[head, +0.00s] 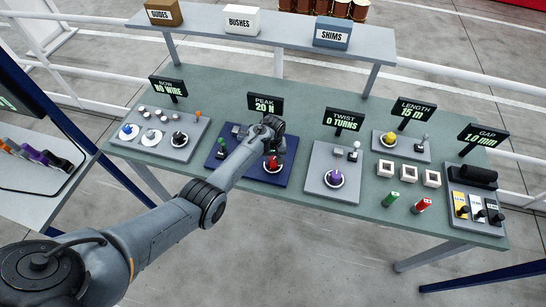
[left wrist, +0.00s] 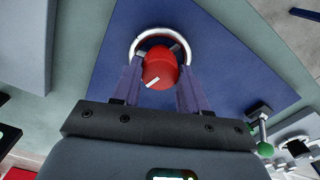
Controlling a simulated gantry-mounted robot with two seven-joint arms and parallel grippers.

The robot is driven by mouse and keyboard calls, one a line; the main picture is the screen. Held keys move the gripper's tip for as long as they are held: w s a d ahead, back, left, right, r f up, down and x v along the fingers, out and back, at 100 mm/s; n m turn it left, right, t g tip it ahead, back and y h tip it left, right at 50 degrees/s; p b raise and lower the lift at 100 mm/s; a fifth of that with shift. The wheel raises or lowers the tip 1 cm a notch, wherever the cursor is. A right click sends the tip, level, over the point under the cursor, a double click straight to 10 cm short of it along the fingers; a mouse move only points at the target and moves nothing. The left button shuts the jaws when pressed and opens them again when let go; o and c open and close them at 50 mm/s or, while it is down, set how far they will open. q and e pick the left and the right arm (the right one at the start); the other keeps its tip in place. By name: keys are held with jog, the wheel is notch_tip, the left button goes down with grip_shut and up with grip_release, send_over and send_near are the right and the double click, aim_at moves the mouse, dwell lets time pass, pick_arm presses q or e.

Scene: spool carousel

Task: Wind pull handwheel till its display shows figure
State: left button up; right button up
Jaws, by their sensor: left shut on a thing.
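The pull handwheel is a red knob (head: 271,167) in a pale ring on a blue base plate (head: 225,169). Behind it a display (head: 265,104) reads "PEAK 20 N". In the left wrist view the red knob (left wrist: 160,66) carries a white mark pointing to the lower left. My left gripper (head: 273,155) reaches down over the knob from above. In the left wrist view its two fingers (left wrist: 160,82) stand on either side of the knob, shut on it. My right gripper is in neither view.
Left of it is a panel (head: 147,145) under a "BOW NO WIRE" display; right is the twist panel (head: 318,185), its display reading "0 TURNS". Length and gap panels, white blocks and green and red cylinders stand further right. A raised shelf (head: 270,32) holds labelled boxes.

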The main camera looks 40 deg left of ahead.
pick_arm(q)
jog(key=m, duration=0.2)
jog(key=shift+r+m+p, duration=0.1)
jog(key=shift+m+p, duration=0.2)
jog(key=shift+m, duration=0.1)
jog(key=m, duration=0.3)
jog(key=shift+m, duration=0.3)
jog(key=m, duration=0.3)
jog(key=shift+m+p, duration=0.3)
jog(key=m, duration=0.3)
jog(key=shift+m, duration=0.4)
jog(key=m+b, duration=0.1)
jog(key=m, duration=0.2)
jog(key=shift+m, duration=0.3)
jog(key=m+b, duration=0.1)
jog(key=m, duration=0.2)
jog(key=shift+m, duration=0.3)
jog(key=m+b, duration=0.1)
jog(key=m, duration=0.2)
jog(key=shift+m, duration=0.3)
jog(key=shift+m+b, duration=0.95)
jog(key=shift+m, duration=0.75)
